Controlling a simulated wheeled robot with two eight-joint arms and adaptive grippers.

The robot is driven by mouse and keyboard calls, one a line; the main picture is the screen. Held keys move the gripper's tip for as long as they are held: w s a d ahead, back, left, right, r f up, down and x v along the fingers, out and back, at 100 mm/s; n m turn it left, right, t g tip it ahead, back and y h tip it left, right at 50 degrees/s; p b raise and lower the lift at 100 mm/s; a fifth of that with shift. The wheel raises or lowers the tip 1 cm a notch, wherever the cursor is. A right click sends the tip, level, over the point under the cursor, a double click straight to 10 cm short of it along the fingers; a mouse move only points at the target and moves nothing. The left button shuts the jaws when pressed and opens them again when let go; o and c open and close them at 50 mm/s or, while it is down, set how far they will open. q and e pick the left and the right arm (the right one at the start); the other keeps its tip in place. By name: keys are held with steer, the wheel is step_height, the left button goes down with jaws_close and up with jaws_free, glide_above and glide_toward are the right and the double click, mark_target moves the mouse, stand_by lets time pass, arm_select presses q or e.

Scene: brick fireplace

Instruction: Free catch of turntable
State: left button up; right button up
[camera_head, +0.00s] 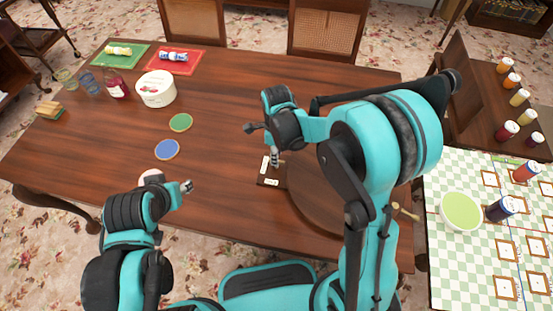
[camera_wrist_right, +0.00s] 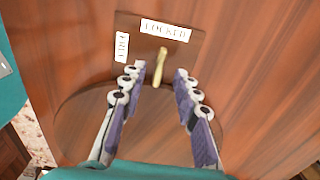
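The turntable (camera_head: 312,203) is a round wooden disc on the table, partly hidden by my right arm; its rim also shows in the right wrist view (camera_wrist_right: 150,135). Beside it is a brown catch plate (camera_head: 262,179) with white labels, "LOCKED" (camera_wrist_right: 165,30) and "FREE" (camera_wrist_right: 122,46). The pale yellow catch lever (camera_wrist_right: 160,67) has its upper end close under "LOCKED". My right gripper (camera_head: 262,142) is open above the plate; its fingers also show in the right wrist view (camera_wrist_right: 160,80), one on each side of the lever, with gaps. My left gripper (camera_head: 185,187) is at the table's front left, its opening unclear.
Green (camera_head: 181,122) and blue (camera_head: 167,149) discs lie left of my right gripper. A white tub (camera_head: 156,89), glasses and two mats (camera_head: 174,60) are at the back left. A checked table (camera_head: 440,270) with a green bowl (camera_head: 461,211) and jars stands right.

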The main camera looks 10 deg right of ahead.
steer(key=shift+f, duration=1)
jaws_close()
steer(key=shift+n, duration=0.3)
steer(key=n, duration=0.3)
steer(key=shift+s+n, duration=0.1)
steer(key=shift+n, duration=0.3)
steer(key=n, duration=0.4)
steer(key=shift+b, duration=0.3)
steer(key=n, duration=0.5)
steer(key=shift+n, duration=2.3)
